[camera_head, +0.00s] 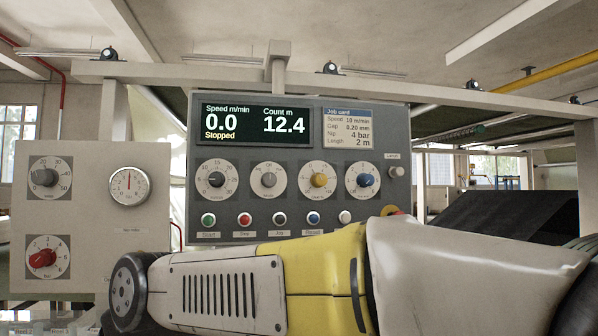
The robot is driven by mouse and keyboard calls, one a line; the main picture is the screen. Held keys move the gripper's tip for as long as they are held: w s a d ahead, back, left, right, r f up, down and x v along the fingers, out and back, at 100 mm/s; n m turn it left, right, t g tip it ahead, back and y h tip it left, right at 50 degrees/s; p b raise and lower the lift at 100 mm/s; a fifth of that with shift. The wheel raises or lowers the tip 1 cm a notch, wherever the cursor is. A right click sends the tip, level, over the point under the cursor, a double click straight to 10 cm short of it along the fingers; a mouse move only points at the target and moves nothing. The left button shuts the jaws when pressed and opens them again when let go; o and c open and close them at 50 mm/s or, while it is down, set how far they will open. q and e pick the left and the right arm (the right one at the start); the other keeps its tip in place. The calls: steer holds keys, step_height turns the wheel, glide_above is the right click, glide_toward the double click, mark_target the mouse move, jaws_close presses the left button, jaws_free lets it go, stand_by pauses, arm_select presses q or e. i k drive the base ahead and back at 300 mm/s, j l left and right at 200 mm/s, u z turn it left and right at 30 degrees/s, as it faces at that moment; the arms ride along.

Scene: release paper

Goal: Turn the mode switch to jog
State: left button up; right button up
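My yellow and grey right arm crosses the lower view from the right, in front of the panel's lower edge. Neither gripper shows.
The display (255,122) reads 0.0 m/min, Stopped, count 12.4; a job card (348,127) is beside it. A left panel (90,215) carries a black knob (45,178), a gauge (129,186) and a red knob (41,259). A red and yellow part (392,210) is partly hidden.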

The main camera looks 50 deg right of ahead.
mark_target(268, 181)
steer(key=z, duration=2.05)
